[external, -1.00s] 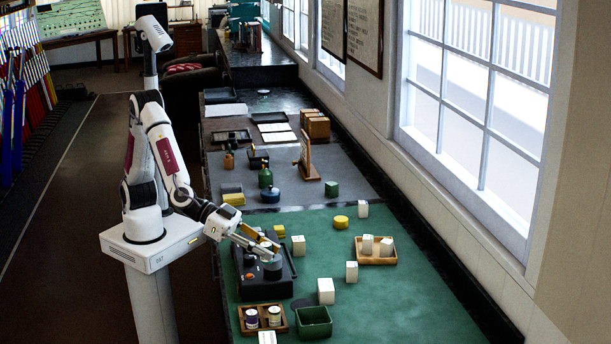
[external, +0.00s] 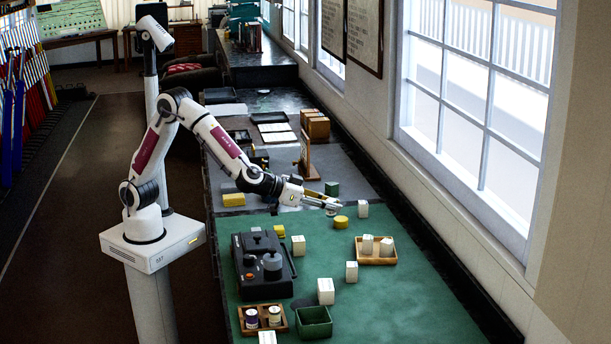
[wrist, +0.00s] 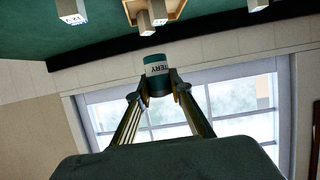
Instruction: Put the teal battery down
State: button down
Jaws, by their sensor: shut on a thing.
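The teal battery (wrist: 156,66) is a short cylinder with a white band lettered "TERY" in the wrist view. My gripper (wrist: 160,84) is shut on it, with one finger on each side. In the external view my gripper (external: 322,199) is stretched out to the right over the bench, near the seam between the grey and green mats.
White blocks stand about the green mat (external: 400,310). A wooden tray (external: 376,260) holds two of them. A black device (external: 262,290) and green bin (external: 314,322) are nearer.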

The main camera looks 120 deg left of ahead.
jog(key=s+a+n+g+y, duration=0.15)
jog(key=s+a, duration=0.35)
jog(key=a, duration=0.5)
jog(key=s+a+n+g+y, duration=0.1)
jog(key=s+a+n+g, duration=0.2)
jog(key=s+a, duration=0.5)
jog(key=s+a+n+g+y, duration=0.1)
jog(key=s+a+n+g, duration=0.15)
jog(key=a, duration=0.85)
jog(key=shift+m+t, duration=0.4)
jog(key=shift+s+a+f, duration=0.15)
jog(key=shift+f, duration=1.25)
jog(key=shift+s+a+f, duration=0.1)
jog(key=shift+f, duration=1.25)
jog(key=shift+f, duration=3.1)
jog(key=shift+f, duration=0.1)
jog(key=shift+f, duration=1.75)
jog(key=shift+f, duration=0.2)
